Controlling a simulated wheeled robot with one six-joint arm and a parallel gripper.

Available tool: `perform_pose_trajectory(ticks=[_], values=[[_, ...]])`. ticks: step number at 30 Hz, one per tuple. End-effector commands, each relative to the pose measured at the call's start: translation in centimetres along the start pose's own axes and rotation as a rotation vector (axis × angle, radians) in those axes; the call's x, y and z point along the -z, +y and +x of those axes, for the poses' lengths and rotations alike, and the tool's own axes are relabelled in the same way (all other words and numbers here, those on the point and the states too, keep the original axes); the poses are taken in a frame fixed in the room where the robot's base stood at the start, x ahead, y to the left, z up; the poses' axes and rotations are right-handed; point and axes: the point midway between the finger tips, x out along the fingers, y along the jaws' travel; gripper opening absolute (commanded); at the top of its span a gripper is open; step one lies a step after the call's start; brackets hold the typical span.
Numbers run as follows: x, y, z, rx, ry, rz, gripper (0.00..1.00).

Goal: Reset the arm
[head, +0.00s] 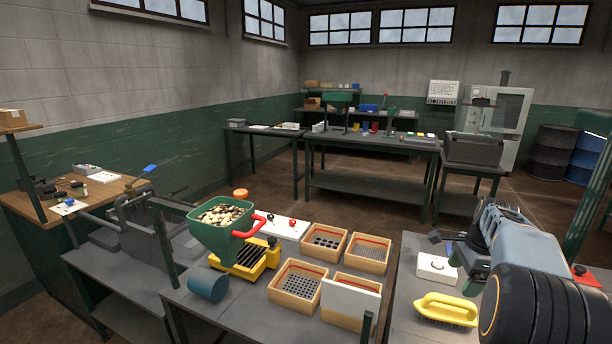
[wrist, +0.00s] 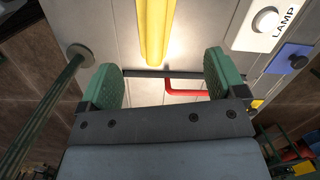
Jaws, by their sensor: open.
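My arm (head: 515,250) reaches in at the right of the head view, above the right-hand bench. My gripper (wrist: 162,65) shows in the wrist view with its two green-padded fingers wide apart. Nothing is between the fingers. Its tips are hard to make out in the head view. Beyond the fingers in the wrist view are a pale panel, a long yellow bar (wrist: 154,30) and a red bar (wrist: 188,92). I cannot tell how far away these are.
A white plate marked LAMP (wrist: 262,22) and a green post (wrist: 50,110) show in the wrist view. In the head view, a yellow-handled item (head: 447,306) and white box (head: 436,268) lie near my arm. Wooden crates (head: 297,287) and a green hopper (head: 222,232) crowd the middle bench.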

Motion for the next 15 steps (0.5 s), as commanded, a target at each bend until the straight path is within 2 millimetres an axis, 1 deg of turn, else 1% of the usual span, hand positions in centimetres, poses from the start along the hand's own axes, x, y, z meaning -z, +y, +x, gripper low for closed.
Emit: perform_pose_trajectory(ticks=[1, 2, 5, 6, 8, 9, 11, 12, 15], values=[[0.1, 0.8, 1.5, -0.02, 0.0, -0.091, 0.89], [0.0, 1.3, 2.0, -0.023, 0.005, -0.158, 0.89], [-2.0, 3.6, 3.0, -0.026, 0.029, -0.436, 0.89], [-3.4, 4.7, 3.3, -0.027, 0.042, -0.564, 0.89], [-5.7, 6.5, 3.5, -0.025, 0.064, -0.761, 0.89], [-7.3, 7.9, 3.7, -0.023, 0.079, -0.893, 0.89], [-9.7, 10.1, 3.9, -0.019, 0.106, -1.084, 0.89], [-11.3, 11.6, 4.1, -0.014, 0.122, -1.199, 0.89], [-14.4, 15.3, 4.6, -0.001, 0.162, -1.44, 0.89]])
